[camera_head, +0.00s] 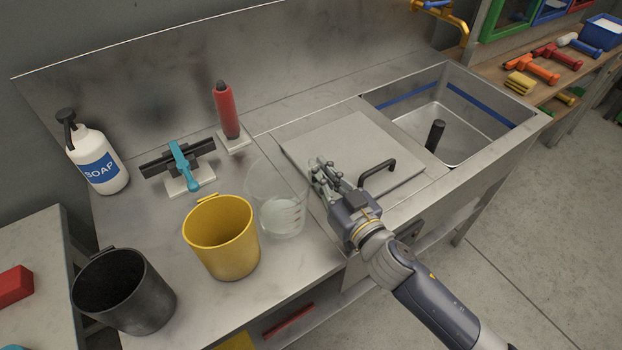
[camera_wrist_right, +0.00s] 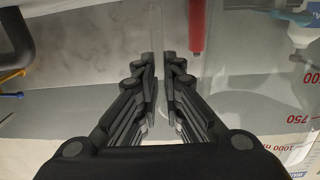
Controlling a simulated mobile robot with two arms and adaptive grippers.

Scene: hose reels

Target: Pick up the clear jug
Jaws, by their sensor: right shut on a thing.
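The clear jug (camera_head: 282,213) stands upright on the steel counter, between the yellow jug and the square lid plate. My right gripper (camera_head: 318,172) is at the jug's right side, near its rim. In the right wrist view, the fingers (camera_wrist_right: 162,85) are closed on a thin transparent upright part of the clear jug, with the jug's red volume marks (camera_wrist_right: 293,118) to the right. Its exact grip point is hard to make out through the clear material. My left gripper is not in view.
A yellow jug (camera_head: 222,238) stands close left of the clear jug, with a black jug (camera_head: 122,291) farther left. A handled lid (camera_head: 345,150) and sink (camera_head: 455,125) lie right.

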